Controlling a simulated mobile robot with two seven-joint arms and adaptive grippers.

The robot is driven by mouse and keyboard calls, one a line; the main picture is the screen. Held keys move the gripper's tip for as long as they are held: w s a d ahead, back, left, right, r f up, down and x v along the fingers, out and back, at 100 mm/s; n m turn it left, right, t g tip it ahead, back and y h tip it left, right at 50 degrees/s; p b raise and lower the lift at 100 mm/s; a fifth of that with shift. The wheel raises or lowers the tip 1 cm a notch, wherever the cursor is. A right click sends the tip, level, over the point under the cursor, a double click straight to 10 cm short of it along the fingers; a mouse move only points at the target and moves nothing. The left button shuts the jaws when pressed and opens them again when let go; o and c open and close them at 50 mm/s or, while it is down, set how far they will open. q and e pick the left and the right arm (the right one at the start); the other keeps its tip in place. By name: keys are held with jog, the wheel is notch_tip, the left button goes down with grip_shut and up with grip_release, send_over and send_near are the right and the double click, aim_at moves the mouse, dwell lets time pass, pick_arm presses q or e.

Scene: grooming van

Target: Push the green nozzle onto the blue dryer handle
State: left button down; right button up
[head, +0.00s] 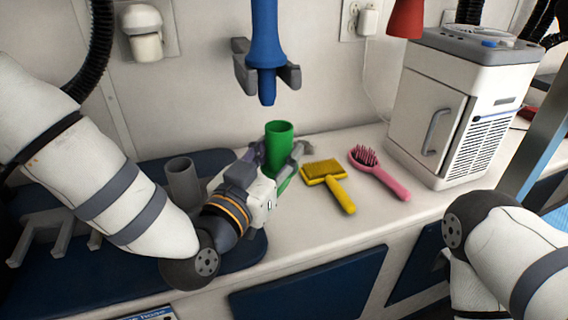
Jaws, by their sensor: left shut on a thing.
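The green nozzle (279,138) is an upright, open-topped tube in the head view, just above the counter. My left gripper (281,165) is shut on it from the left, around its lower part, which the fingers partly hide. The blue dryer handle (265,45) hangs down in a grey wall holder (248,74), with its narrow tip pointing down. The nozzle stands apart from the handle, below it and slightly to its right in the picture. My right arm comes in at the lower right, but its gripper is out of view.
A yellow slicker brush (330,180) and a pink brush (379,175) lie on the counter to the right. A white cabinet unit (443,110) stands beyond them. A grey tube (183,180) stands on the left. A red nozzle-like piece (405,18) hangs at the top.

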pick_arm(q)
jog(key=w+a, duration=0.2)
jog(key=w, duration=0.3)
jog(key=shift+w+b, duration=0.4)
pick_arm(e)
jog(key=shift+s+f, duration=0.5)
jog(key=shift+f, duration=0.05)
jog(key=shift+w+r, duration=0.15)
pick_arm(q)
jog(key=shift+r, duration=0.15)
pick_arm(e)
jog(key=shift+w, duration=0.1)
pick_arm(q)
jog(key=shift+r+p, duration=0.65)
jog(key=shift+r, duration=0.15)
pick_arm(e)
jog(key=shift+w+r, duration=0.4)
jog(key=shift+r, duration=0.15)
pick_arm(q)
jog(key=shift+r, duration=0.15)
pick_arm(e)
jog(key=shift+w+r, duration=0.1)
pick_arm(q)
jog(key=shift+r+p, duration=0.45)
jog(key=shift+r, duration=0.2)
pick_arm(e)
jog(key=shift+w+r, duration=0.4)
